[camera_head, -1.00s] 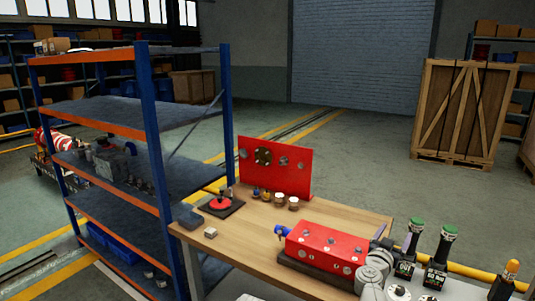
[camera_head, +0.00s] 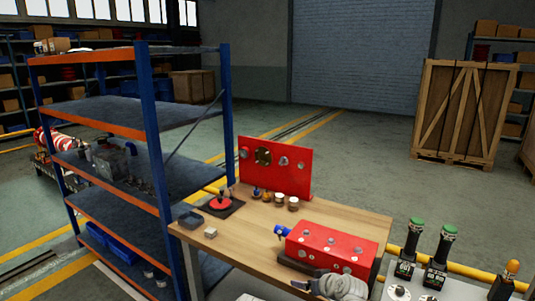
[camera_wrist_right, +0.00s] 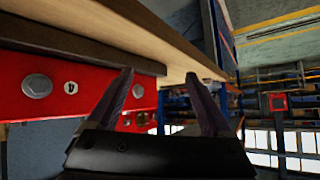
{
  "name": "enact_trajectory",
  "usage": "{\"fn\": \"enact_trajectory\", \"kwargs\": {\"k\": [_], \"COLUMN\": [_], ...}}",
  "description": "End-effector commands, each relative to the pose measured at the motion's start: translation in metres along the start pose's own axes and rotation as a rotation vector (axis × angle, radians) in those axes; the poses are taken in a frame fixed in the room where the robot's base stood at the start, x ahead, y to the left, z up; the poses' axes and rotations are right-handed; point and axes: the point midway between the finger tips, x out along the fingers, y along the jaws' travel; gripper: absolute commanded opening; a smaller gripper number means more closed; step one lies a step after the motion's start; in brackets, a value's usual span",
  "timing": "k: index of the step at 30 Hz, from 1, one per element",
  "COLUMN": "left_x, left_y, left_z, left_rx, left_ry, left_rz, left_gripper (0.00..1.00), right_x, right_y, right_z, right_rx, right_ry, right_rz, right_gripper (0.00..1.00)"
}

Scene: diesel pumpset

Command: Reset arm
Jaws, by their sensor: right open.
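My right gripper (camera_head: 302,286) is low at the bottom of the head view, in front of the wooden workbench (camera_head: 262,235) and the red block (camera_head: 328,246) on it. In the right wrist view its two dark fingers (camera_wrist_right: 159,77) are spread apart with nothing between them. That view looks turned over, with the red block (camera_wrist_right: 45,85) at the left and the bench wood (camera_wrist_right: 165,35) above. I cannot tell the exact gap to the bench. My left gripper is not in view.
A red panel (camera_head: 275,168) with round fittings stands at the bench's back. A red round part (camera_head: 222,201) and small caps (camera_head: 286,202) sit before it. A blue shelf rack (camera_head: 148,110) stands left. Two green-topped levers (camera_head: 446,243) stand right.

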Motion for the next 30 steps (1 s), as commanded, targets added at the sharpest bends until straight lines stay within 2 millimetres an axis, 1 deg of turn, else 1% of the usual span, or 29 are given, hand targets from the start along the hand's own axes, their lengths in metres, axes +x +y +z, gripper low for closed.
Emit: {"fn": "enact_trajectory", "kwargs": {"k": [1,3,6,9,12,14,15,18,24,30], "left_x": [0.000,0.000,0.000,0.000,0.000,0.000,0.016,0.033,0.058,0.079], "left_y": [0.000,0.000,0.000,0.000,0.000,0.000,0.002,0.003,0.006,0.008], "left_z": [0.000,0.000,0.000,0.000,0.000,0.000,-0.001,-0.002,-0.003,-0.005], "left_rx": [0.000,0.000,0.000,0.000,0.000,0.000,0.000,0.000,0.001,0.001], "left_ry": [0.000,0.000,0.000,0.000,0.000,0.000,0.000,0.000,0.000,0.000], "left_rz": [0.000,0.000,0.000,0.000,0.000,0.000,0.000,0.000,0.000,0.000], "left_gripper": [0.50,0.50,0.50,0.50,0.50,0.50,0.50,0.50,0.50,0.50], "right_x": [-0.002,-0.009,-0.023,-0.042,-0.064,-0.078,-0.066,-0.054,-0.039,-0.028], "right_y": [-0.006,-0.008,-0.006,-0.002,0.004,0.008,-0.002,-0.021,-0.051,-0.076], "right_z": [0.025,0.059,0.098,0.130,0.156,0.169,0.182,0.197,0.223,0.246], "right_rx": [0.015,0.047,0.095,0.146,0.197,0.227,0.200,0.144,0.053,-0.025], "right_ry": [-0.109,-0.258,-0.440,-0.596,-0.732,-0.805,-0.814,-0.837,-0.879,-0.912], "right_rz": [-0.004,0.012,0.061,0.131,0.218,0.275,0.265,0.249,0.229,0.216], "right_gripper": [0.84,0.84,0.84,0.84,0.84,0.84,0.84,0.84,0.84,0.84]}}
